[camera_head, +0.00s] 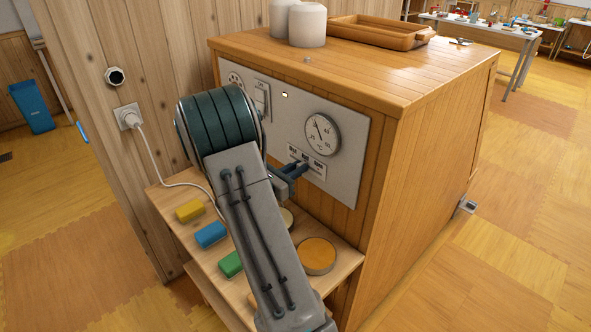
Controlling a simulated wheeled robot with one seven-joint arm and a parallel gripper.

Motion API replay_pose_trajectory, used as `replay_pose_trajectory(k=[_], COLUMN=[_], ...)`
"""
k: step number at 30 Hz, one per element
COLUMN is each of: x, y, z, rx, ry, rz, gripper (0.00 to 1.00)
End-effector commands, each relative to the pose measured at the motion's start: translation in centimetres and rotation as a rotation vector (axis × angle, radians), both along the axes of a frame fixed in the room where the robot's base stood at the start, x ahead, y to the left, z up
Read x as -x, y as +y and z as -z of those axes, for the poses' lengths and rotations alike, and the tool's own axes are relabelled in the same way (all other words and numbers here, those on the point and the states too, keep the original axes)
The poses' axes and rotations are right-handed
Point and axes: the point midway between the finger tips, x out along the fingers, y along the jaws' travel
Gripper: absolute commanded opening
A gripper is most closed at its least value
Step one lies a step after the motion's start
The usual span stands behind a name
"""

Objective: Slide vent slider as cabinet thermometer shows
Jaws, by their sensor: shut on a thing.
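The cabinet thermometer (322,134) is a round white dial marked °C on the grey panel. Its thin dark needle points up and slightly left; the exact reading is too small to tell. Below it is the vent slider's light plate (320,173) with dark lettering, partly hidden by my gripper. My gripper (300,166) is at the slot and shut on the slider's knob. The knob itself is mostly hidden by the fingers, so its exact position along the slot is hard to tell.
A switch (261,98), a small lit lamp (285,95) and another round dial (236,80) share the panel. A shelf below holds yellow (189,210), blue (210,234) and green (230,264) blocks and a round orange-topped thing (317,256). White jars (307,25) and a wooden tray (378,33) stand on top.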

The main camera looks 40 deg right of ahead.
Motion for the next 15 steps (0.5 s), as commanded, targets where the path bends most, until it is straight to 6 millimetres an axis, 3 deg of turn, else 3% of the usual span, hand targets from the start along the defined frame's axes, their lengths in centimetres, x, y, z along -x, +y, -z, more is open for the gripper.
replay_pose_trajectory(k=[9, 15], x=[-4.3, -5.4], y=[0.3, 0.4], z=[-0.1, -0.1], rx=[0.002, 0.002], ry=[-0.003, -0.003], rz=[-0.002, -0.001], gripper=[0.0, 0.0])
